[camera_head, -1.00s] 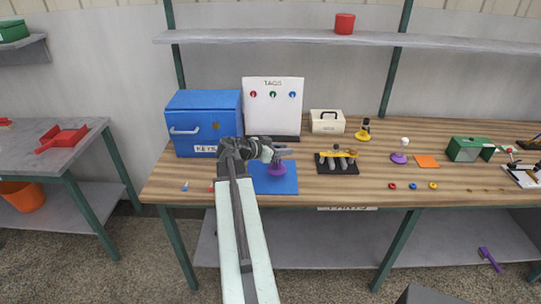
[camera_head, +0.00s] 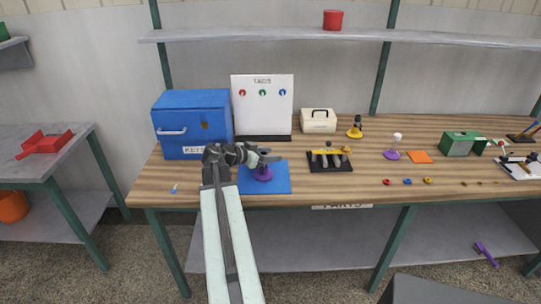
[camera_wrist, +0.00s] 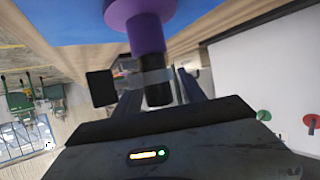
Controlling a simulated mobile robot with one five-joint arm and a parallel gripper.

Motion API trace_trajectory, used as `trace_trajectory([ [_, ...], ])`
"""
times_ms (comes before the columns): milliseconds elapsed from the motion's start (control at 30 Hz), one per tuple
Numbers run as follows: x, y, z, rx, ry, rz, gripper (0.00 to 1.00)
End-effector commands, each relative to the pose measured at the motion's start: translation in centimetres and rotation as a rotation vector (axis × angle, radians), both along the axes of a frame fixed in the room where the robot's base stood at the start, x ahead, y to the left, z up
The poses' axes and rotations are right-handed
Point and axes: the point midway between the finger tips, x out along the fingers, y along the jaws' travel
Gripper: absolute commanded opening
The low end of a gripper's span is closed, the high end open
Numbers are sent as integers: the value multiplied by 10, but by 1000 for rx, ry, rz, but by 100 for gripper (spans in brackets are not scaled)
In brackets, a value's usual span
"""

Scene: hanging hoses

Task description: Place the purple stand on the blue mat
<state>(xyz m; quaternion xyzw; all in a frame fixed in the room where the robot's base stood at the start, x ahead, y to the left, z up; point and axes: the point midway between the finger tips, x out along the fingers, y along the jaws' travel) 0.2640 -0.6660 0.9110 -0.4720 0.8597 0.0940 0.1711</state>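The purple stand (camera_head: 263,173), with a round base and a dark-tipped post, is upright over the middle of the blue mat (camera_head: 282,185). It appears to rest on the mat. My gripper (camera_head: 268,157) is at the top of its post. In the wrist view, the stand's purple base (camera_wrist: 140,10) is at the top edge and its black post end lies between my fingers (camera_wrist: 145,88). A gap shows between the left finger and the post, so the gripper looks open. The blue mat (camera_wrist: 60,25) fills the top of that view.
A blue key box (camera_head: 193,125) and a white tag board (camera_head: 262,105) stand behind the mat. A black tray (camera_head: 330,164) with tools is to its right. Another purple stand with a white top (camera_head: 391,153) is farther right. Bare wood lies in front of small coloured rings (camera_head: 407,181).

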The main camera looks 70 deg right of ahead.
Motion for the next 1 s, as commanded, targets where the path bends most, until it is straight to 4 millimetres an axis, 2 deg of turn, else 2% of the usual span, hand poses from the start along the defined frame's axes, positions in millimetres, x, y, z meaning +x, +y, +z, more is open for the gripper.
trace_trajectory([
  [233, 0, 0, 0, 0, 0, -1, 47],
  [333, 0, 0, 7, 0, 0, -1, 47],
  [733, 44, 71, 43, 0, 0, 1, 47],
  [900, 56, 89, 50, 0, 0, -1, 47],
  [1000, 58, 93, 50, 0, 0, -1, 47],
])
